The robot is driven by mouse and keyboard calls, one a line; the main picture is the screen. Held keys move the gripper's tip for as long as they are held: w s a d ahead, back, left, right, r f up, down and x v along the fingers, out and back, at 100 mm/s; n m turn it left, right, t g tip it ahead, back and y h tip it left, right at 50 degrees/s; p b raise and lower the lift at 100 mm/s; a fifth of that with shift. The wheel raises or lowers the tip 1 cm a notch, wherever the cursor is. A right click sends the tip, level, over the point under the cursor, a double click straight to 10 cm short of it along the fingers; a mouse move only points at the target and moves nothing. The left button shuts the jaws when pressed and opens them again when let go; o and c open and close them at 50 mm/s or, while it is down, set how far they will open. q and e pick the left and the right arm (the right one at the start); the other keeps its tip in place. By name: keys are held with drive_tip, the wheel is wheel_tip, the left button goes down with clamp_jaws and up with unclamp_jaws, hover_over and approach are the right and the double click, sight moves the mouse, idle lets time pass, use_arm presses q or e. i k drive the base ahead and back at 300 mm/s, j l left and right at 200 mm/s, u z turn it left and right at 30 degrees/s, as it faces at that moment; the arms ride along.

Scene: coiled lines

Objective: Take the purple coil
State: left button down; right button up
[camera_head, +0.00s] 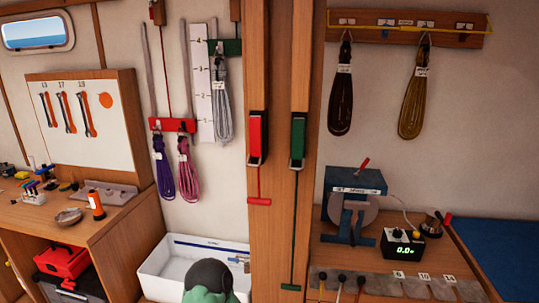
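The purple coil (164,176) hangs at the left on the wall, below the left end of a red bar (172,125). It is a long, narrow looped bundle with a small pale tag near its top. A pink coil (188,174) hangs close beside it on the right, also tagged. A grey coil (222,110) hangs higher and further right from a green bar (226,47). Neither of my grippers shows in the head view.
A wooden workbench (112,217) is at left. Dark and olive coils (412,105) hang at upper right.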

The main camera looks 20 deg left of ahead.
sight(163, 165)
drive_tip(key=u, duration=1.6)
drive_tip(key=i+u, duration=0.15)
drive_tip(key=u, duration=0.55)
